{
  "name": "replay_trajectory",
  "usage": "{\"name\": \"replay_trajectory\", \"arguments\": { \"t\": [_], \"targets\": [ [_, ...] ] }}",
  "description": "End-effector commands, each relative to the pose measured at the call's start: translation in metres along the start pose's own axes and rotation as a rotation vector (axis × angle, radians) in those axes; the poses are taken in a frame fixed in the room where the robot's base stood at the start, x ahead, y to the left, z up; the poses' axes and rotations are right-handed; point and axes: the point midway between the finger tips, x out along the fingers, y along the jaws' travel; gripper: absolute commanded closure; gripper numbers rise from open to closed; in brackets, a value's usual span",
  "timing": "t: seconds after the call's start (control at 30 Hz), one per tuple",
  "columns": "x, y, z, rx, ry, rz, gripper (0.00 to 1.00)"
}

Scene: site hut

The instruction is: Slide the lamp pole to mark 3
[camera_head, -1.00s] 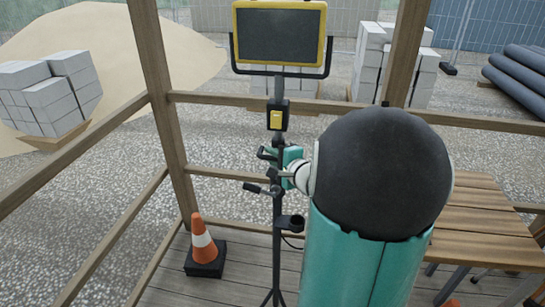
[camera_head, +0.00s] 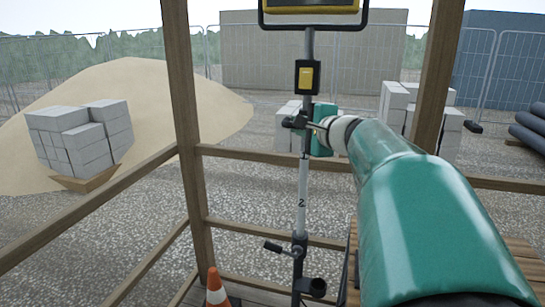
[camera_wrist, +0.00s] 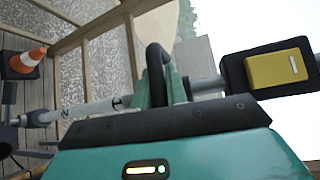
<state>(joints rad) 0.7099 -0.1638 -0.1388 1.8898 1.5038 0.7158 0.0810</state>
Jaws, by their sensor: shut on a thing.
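The lamp pole (camera_head: 302,180) stands upright, with a yellow-framed lamp (camera_head: 310,9) on top, cut off by the picture edge. A black box with a yellow switch (camera_head: 307,76) is on the pole below the lamp. My gripper (camera_head: 312,126) is shut on the black handle (camera_head: 292,123) of the pole; the handle also shows between my teal fingers in the wrist view (camera_wrist: 155,60). A mark "2" (camera_head: 302,202) shows on the bare pale pole, above the black collar with its lever (camera_head: 278,247). I see no mark 3. The pole runs sideways in the wrist view (camera_wrist: 85,109).
Wooden rails and posts (camera_head: 187,120) stand behind and left of the pole. An orange and white cone (camera_head: 217,290) is low at the left. A wooden table (camera_head: 518,260) is at the right, partly behind my arm. Blocks (camera_head: 80,138) and sand lie outside.

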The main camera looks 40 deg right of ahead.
Motion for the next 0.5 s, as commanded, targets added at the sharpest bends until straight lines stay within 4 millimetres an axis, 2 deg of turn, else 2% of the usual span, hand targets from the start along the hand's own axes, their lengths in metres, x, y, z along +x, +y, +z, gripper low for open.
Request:
{"name": "replay_trajectory", "arguments": {
  "t": [0.03, 0.2, 0.5],
  "targets": [
    [-0.002, -0.012, 0.002, -0.003, -0.001, -0.004, 1.0],
    [-0.005, -0.033, 0.006, -0.001, -0.002, -0.002, 1.0],
    [-0.007, -0.043, 0.007, -0.001, -0.001, -0.004, 1.0]
  ]
}}
